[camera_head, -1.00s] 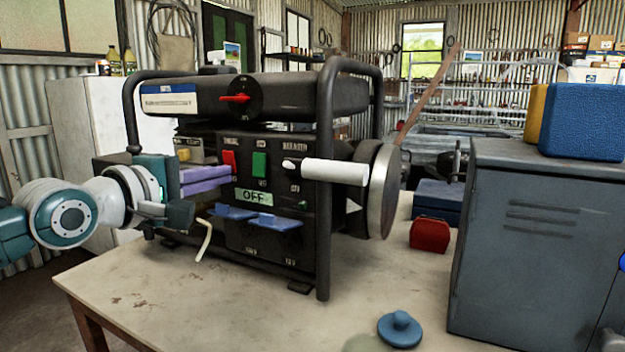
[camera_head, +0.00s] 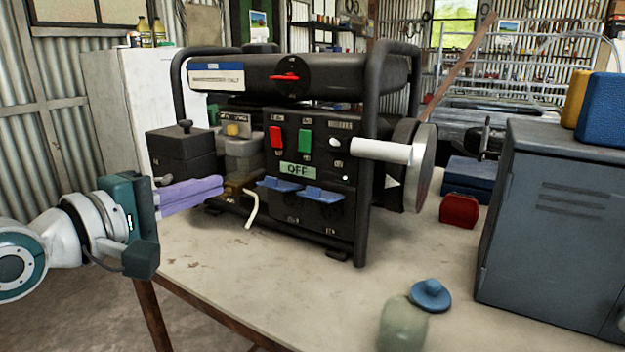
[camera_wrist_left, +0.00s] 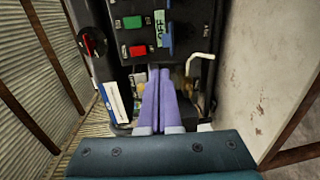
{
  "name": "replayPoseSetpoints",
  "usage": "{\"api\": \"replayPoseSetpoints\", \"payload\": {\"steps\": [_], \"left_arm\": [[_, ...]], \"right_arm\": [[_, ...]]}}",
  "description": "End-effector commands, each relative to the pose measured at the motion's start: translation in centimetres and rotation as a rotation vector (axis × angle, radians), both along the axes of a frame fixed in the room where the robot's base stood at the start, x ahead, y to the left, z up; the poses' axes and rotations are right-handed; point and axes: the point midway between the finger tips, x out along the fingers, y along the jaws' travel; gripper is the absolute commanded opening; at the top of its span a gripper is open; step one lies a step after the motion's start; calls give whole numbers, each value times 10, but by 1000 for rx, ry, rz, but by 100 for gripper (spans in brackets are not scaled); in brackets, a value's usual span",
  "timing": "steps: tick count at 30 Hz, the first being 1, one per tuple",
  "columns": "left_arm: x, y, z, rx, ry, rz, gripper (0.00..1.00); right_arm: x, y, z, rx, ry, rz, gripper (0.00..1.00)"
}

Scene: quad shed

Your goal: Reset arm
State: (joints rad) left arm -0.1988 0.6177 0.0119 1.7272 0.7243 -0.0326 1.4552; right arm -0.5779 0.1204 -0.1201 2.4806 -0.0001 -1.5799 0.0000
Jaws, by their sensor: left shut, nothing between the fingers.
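My left gripper (camera_head: 190,194) has purple fingers pressed together with nothing between them. It is in front of the left end of the black generator (camera_head: 300,75), apart from its frame. In the left wrist view the shut fingers (camera_wrist_left: 158,105) point toward the generator's side and panel. The panel has a red switch (camera_head: 276,140), a green switch (camera_head: 305,141) and a label reading OFF (camera_head: 297,170). My right gripper is not in view.
The generator stands on a worn table (camera_head: 260,295). A blue lid (camera_head: 430,295) and a greenish jar (camera_head: 402,325) are at the front. A grey metal cabinet (camera_head: 550,230) stands at the right, with a red box (camera_head: 459,211) behind. The table's front left is clear.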

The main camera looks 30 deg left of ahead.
Motion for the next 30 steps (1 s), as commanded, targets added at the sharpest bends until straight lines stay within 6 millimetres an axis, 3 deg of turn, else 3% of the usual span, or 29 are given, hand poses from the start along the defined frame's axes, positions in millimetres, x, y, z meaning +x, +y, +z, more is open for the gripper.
{"api": "replayPoseSetpoints", "payload": {"steps": [6, 22, 26, 30], "left_arm": [[-11, 1, -1, 1, -1, 0, 0], [-12, -2, -1, 13, 8, -6, 0], [-25, -32, -4, 151, 105, -81, 0], [-67, -91, -9, 511, 303, -289, 0]], "right_arm": [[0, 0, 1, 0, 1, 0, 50], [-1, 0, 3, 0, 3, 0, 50], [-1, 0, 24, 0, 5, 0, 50], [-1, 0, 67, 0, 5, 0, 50]]}}
